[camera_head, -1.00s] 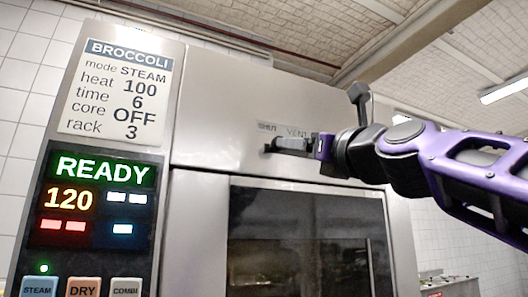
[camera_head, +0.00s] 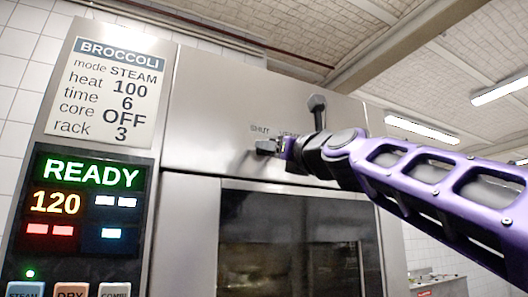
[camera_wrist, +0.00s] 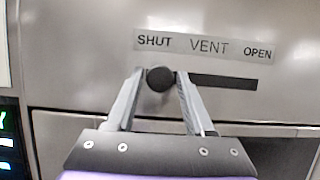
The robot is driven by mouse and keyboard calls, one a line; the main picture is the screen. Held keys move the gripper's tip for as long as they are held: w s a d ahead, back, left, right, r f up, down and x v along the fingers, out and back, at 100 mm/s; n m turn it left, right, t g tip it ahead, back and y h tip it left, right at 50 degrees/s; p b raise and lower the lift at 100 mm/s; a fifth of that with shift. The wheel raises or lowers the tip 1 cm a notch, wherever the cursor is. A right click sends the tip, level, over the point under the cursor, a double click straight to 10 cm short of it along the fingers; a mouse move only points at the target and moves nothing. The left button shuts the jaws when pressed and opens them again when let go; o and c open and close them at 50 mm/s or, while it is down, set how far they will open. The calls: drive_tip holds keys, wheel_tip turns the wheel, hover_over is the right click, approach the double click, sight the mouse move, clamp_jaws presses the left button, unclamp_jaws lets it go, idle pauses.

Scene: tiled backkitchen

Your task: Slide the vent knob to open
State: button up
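The vent knob (camera_wrist: 160,78) is a dark round knob at the left end of a dark horizontal slot (camera_wrist: 225,82). Above it a label strip (camera_wrist: 208,46) reads SHUT, VENT, OPEN; the knob is below and between SHUT and VENT. My gripper (camera_wrist: 160,76) has one finger on each side of the knob, with the tips apart and very close to it. I cannot tell whether they touch it. In the head view my gripper (camera_head: 268,147) is at the oven's upper front, hiding the knob and most of the slot.
The oven's control panel (camera_head: 85,190) is at the left, showing READY and 120. A recipe card (camera_head: 108,95) is above its display. The dark oven door window (camera_head: 290,240) is below the vent. A hanging lamp (camera_head: 420,130) is at the right.

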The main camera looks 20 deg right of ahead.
clamp_jaws()
idle(1.1)
